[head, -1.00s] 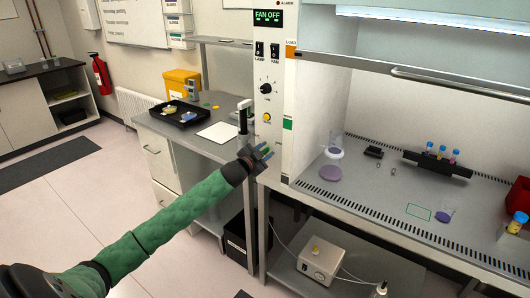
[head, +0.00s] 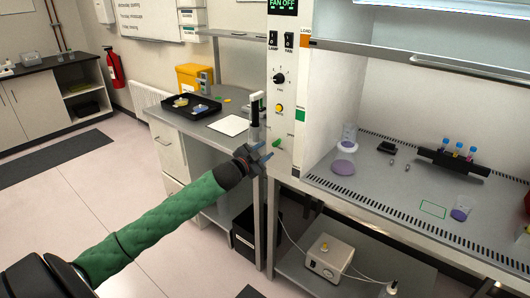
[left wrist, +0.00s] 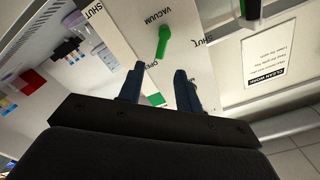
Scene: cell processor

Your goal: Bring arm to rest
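My left arm, in a green sleeve, reaches in from the left in the head view. My left gripper (head: 264,152) is in front of the lower part of the cabinet's control panel (head: 283,110). Its two fingers are apart with nothing between them, as the left wrist view (left wrist: 157,85) also shows. A green vacuum handle (left wrist: 163,42) on the panel lies just beyond the fingertips, apart from them; it shows small in the head view (head: 277,143). My right gripper is out of view.
The cabinet's work surface (head: 370,195) at right holds a tube rack (head: 453,162) and a purple-filled vessel (head: 343,166). A side bench with a black tray (head: 190,107) stands behind the gripper. A white pump box (head: 328,260) sits on the shelf below. Floor at left is clear.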

